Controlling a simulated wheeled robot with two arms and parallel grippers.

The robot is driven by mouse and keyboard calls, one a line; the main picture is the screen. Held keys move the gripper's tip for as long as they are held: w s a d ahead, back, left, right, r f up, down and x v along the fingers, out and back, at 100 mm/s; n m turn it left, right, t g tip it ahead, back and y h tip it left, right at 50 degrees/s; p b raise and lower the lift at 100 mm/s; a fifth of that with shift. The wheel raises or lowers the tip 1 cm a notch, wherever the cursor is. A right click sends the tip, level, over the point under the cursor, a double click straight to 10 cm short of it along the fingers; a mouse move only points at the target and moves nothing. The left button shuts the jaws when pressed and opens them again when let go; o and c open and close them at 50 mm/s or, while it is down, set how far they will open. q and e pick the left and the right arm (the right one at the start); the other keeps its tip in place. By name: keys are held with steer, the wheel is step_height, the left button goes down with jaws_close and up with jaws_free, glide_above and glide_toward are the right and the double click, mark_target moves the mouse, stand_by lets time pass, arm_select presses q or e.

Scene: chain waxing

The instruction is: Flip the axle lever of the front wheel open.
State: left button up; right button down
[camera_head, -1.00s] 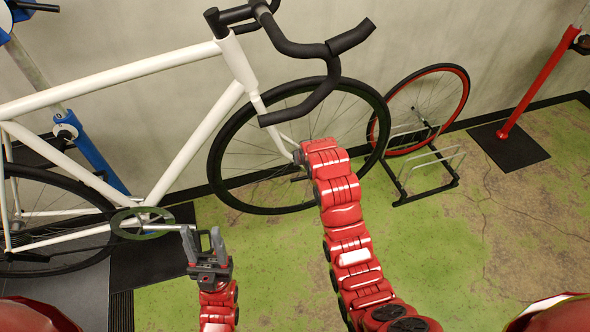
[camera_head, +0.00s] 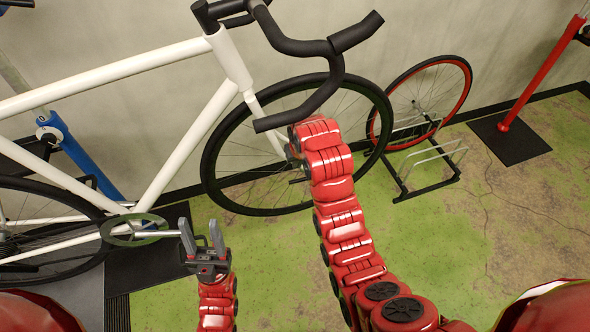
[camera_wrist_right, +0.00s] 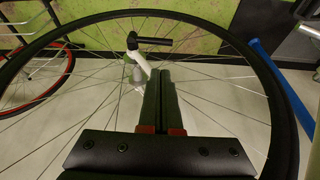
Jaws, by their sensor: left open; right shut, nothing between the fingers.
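The white bicycle's front wheel (camera_head: 208,150) stands near the wall, its hub largely hidden behind my right arm in the head view. In the right wrist view the black tyre (camera_wrist_right: 285,90) arches around the picture. A black axle lever (camera_wrist_right: 155,41) sticks out to the right at the hub, beside the white fork end (camera_wrist_right: 137,62). My right gripper (camera_wrist_right: 160,72) is shut and empty, its fingertips just below the lever in the picture; contact cannot be told. My left gripper (camera_head: 202,226) is open and empty, near the crank (camera_head: 160,234).
The black handlebar (camera_head: 330,75) hangs just above my right arm. A red-rimmed wheel (camera_head: 467,95) stands in a floor rack (camera_head: 425,190) at right. A red stand (camera_head: 540,75) is farther right. Green floor is open right of my right arm.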

mark_target(300, 180)
steer(key=b+x, duration=0.3)
steer(key=x, duration=0.6)
steer(key=shift+w+f, duration=0.25)
steer(key=shift+f, duration=0.1)
